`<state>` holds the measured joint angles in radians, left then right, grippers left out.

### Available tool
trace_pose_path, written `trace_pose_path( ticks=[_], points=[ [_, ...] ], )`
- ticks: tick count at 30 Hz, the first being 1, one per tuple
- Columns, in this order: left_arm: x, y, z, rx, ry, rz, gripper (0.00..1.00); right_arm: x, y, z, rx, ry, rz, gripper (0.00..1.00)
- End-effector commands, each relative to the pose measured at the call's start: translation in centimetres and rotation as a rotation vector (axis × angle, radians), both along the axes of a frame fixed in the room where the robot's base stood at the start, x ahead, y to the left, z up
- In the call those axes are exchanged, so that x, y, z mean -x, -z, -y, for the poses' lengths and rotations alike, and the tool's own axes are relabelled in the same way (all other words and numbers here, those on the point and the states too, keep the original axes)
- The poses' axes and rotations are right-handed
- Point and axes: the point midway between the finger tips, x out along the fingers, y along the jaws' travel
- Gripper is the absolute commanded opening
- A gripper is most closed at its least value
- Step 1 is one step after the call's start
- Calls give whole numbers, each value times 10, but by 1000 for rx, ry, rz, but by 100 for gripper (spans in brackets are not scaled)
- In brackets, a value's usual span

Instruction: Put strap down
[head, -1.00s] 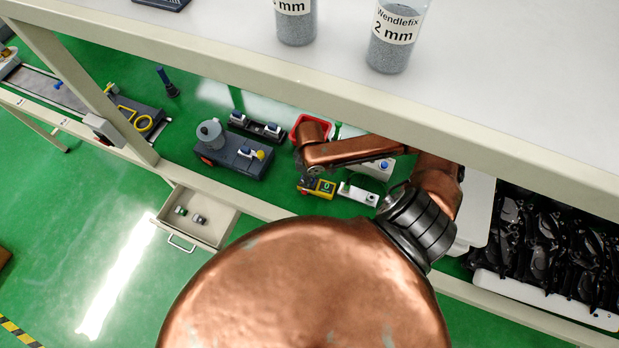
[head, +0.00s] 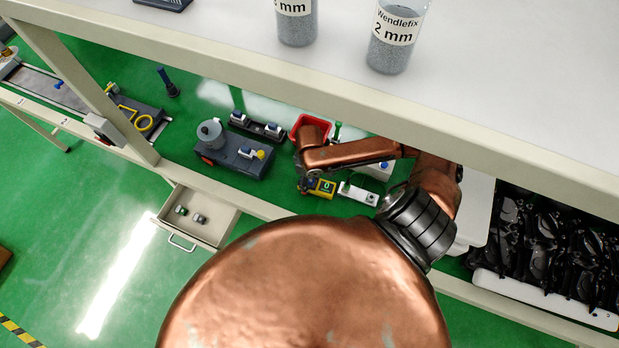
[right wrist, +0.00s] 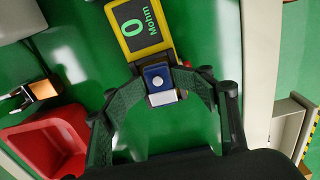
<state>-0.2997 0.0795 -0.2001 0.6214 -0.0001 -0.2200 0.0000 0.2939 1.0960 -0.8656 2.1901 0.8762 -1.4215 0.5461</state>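A green strap (right wrist: 128,98) with a blue and white clasp (right wrist: 160,84) shows in the right wrist view as an open arc. My right gripper (right wrist: 165,105) has a finger on each side of it and appears closed around its outer sides. The clasp is close to the yellow-framed meter (right wrist: 140,28), which reads 0 Mohm. Whether they touch is unclear. In the head view my right gripper (head: 304,184) is small and dark, just left of the meter (head: 324,187); the strap cannot be made out there. My left gripper is not in view.
A red bin (head: 312,126) stands behind my right wrist. A white device (head: 358,194) lies right of the meter. A grey machine (head: 235,152) is to the left. An open drawer (head: 215,222) is below. The upper shelf (head: 500,85) overhangs the green work surface.

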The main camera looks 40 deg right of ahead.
Motion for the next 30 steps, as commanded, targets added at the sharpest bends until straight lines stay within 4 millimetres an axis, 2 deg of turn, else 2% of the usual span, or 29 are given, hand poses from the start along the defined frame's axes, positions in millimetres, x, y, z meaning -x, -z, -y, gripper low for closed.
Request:
trace_pose_path(
  ticks=[1,23,26,30],
  points=[
    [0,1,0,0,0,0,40,5,5,-1,-3,1,-11,38],
    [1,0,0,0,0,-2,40,2,0,1,2,0,-6,38],
    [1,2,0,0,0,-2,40,2,-4,1,2,0,-4,38],
    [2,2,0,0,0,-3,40,1,-24,1,3,-1,-1,38]
  ],
)
